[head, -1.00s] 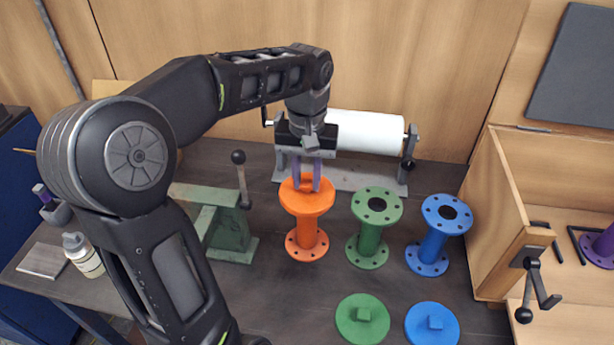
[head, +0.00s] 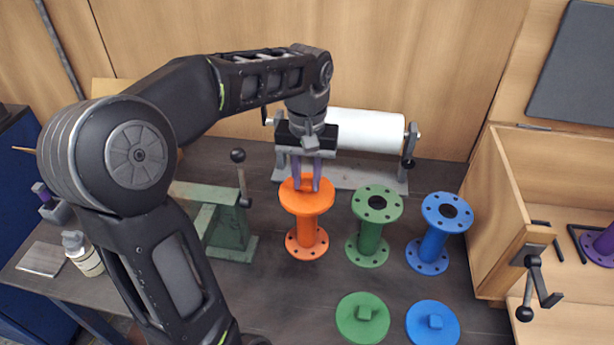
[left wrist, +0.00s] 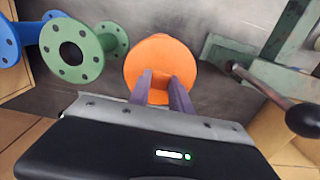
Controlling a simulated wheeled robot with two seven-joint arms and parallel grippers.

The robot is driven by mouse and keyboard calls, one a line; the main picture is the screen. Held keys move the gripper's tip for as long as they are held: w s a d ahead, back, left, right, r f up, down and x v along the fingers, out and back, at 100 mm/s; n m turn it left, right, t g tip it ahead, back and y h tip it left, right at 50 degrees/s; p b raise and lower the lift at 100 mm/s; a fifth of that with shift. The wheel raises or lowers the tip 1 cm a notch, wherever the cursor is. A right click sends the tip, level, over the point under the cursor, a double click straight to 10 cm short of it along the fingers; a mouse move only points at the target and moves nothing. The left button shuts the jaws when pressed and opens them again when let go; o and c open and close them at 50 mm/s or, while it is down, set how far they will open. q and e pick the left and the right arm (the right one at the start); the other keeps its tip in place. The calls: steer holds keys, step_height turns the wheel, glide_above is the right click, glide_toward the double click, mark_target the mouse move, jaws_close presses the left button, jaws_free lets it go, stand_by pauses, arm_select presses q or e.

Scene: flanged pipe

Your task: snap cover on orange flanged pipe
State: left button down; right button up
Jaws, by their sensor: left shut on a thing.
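The orange flanged pipe (head: 307,232) stands upright on the table, its lower flange flat on the surface. An orange round cover (head: 306,201) is at its top end; I cannot tell whether it is fully seated, as its disc and the pipe's upper flange merge in colour. My left gripper (head: 306,184) points down from above, its purple fingers shut on the cover's raised grip. In the left wrist view the cover (left wrist: 158,56) hides most of the pipe beneath it, with the fingers (left wrist: 160,88) at its near part. My right gripper is not in view.
Green (head: 371,235) and blue (head: 434,240) flanged pipes stand open to the right. A green cover (head: 363,319) and blue cover (head: 432,324) lie in front. A green vise (head: 232,246) is left, a white roll (head: 366,131) behind, a wooden box (head: 500,230) right.

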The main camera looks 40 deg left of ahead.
mark_target(307, 183)
arm_select(q)
steer(key=shift+f, duration=0.1)
stand_by(0.3)
steer(key=c, duration=1.1)
jaws_free()
steer(key=shift+o, duration=0.4)
steer(key=o, duration=0.4)
steer(key=shift+r+p, duration=1.25)
steer(key=shift+r, duration=1.55)
jaws_close()
